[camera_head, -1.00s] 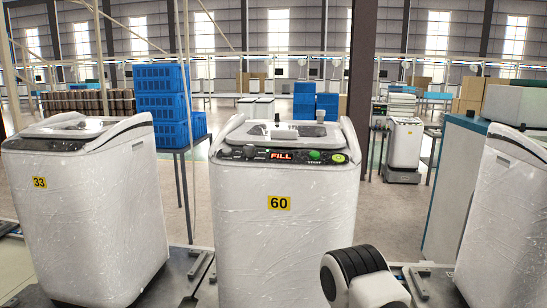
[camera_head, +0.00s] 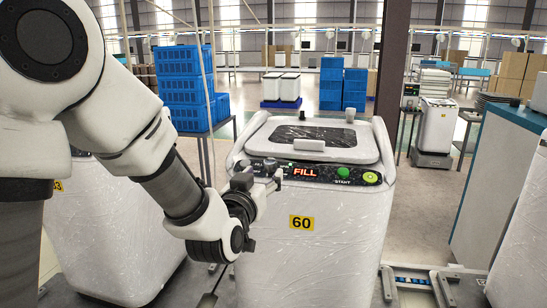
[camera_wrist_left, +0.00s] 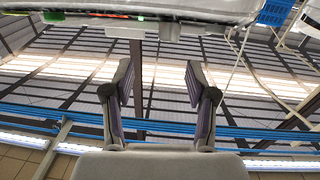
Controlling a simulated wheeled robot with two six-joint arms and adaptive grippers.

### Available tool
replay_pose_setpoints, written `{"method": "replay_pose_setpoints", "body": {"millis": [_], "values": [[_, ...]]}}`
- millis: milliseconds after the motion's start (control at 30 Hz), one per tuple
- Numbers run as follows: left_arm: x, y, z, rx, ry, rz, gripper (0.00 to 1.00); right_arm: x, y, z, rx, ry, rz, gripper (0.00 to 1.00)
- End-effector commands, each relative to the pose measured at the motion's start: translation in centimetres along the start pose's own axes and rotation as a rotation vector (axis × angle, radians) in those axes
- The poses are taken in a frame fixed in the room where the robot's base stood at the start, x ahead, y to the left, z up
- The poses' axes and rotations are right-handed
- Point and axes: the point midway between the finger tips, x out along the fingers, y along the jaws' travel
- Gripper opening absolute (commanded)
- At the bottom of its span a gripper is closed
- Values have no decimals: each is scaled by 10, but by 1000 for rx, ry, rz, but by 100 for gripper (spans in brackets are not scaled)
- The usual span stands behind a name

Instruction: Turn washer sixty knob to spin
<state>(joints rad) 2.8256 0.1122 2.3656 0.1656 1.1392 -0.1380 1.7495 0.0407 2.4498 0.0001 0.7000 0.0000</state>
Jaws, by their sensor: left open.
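Washer sixty (camera_head: 310,245) is a white, plastic-wrapped machine with a yellow 60 label. Its dark control panel shows a red FILL display (camera_head: 305,172), a green start button (camera_head: 343,173) and a grey knob (camera_head: 270,166) left of the display. My left gripper (camera_head: 268,185) is open just in front of the panel's left part, close to the knobs; contact cannot be told. In the left wrist view, the two fingers (camera_wrist_left: 160,85) stand apart with nothing between them. The panel edge (camera_wrist_left: 85,17) crosses the top there, with a pale knob (camera_wrist_left: 130,32) beyond the fingertips. My right gripper is out of view.
Another wrapped washer (camera_head: 110,235) stands at the left, partly behind my left arm. Blue crates (camera_head: 187,85) are stacked on a table behind. Open floor lies between washer sixty and the counter.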

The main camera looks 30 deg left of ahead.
Motion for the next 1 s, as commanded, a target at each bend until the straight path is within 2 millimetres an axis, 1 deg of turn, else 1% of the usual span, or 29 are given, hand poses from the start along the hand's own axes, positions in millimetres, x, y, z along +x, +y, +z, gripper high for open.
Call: {"method": "replay_pose_setpoints", "body": {"millis": [67,200,300,400,500,667,700,733,767,800,833,867,1000], "values": [[11,0,-2,-2,-2,-1,57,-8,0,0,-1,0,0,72],[39,0,-3,-2,-5,-2,57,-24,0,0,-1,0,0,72],[57,0,-2,-1,-4,-1,57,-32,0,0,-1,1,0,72],[69,0,0,0,-5,0,57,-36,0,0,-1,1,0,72],[73,0,1,0,-3,0,57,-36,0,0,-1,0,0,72],[73,0,3,0,-4,0,57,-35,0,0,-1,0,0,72],[73,0,3,0,-4,0,50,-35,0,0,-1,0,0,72],[73,0,3,0,-4,0,39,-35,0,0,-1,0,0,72],[73,0,3,0,-4,0,28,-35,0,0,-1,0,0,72],[73,0,3,-1,-4,0,14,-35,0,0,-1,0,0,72],[73,0,3,-1,-4,0,4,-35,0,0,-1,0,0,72],[73,0,3,-1,-5,0,0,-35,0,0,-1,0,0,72],[73,0,3,0,-5,0,0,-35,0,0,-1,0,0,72]]}}
